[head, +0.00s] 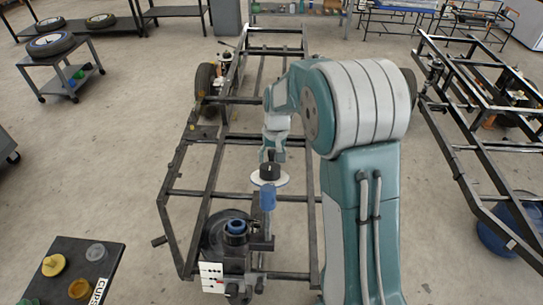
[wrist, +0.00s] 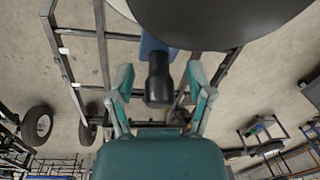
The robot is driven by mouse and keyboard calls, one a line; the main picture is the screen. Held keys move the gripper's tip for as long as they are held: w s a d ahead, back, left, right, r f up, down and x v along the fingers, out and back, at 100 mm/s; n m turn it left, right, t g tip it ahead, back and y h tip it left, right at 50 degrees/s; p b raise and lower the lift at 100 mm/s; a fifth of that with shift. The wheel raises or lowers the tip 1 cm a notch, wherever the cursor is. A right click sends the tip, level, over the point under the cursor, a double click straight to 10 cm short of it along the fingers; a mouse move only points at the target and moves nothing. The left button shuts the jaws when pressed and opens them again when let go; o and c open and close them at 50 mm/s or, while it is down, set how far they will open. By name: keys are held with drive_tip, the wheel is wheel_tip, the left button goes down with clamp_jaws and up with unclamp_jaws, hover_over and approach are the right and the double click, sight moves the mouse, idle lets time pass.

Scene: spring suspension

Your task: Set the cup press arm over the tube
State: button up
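The press arm piece, as I take it, has a black knob (head: 268,171) over a pale disc with a blue rim (head: 283,181) and a blue cylinder (head: 268,198) below. A dark upright with a side bracket stands under it. To its lower left, a tube with a blue ring (head: 236,228) stands on the black fixture. My gripper (head: 272,152) is just above the knob. In the wrist view, my gripper (wrist: 159,76) is open, its fingers on either side of a black cylindrical part (wrist: 159,82), with visible gaps.
A dark board (head: 65,250) marked CUPS holds several coloured cups at the lower left. The black frame (head: 175,192) surrounds the fixture. Another frame (head: 470,150) stands on the right beside a blue bin (head: 505,232). A cart with a wheel (head: 68,75) is at the far left.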

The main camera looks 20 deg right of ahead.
clamp_jaws()
drive_tip(key=shift+a, duration=0.1)
drive_tip(key=shift+w+a+n, duration=0.15)
drive_tip(key=shift+a+n, duration=0.25)
drive_tip(key=shift+a, duration=0.05)
drive_tip(key=a+r+n+y, duration=0.1)
drive_tip(key=a+n+y, duration=0.2)
drive_tip(key=a+n, duration=0.55)
drive_tip(key=s+a+r+n+g+y, duration=0.1)
drive_tip(key=s+a+r+n+g, duration=0.3)
drive_tip(key=s+a+n, duration=0.4)
drive_tip(key=shift+s+a+r+y, duration=0.4)
drive_tip(key=shift+s+a+r, duration=0.2)
drive_tip(key=shift+s+a, duration=0.45)
drive_tip(key=shift+w+a, duration=0.15)
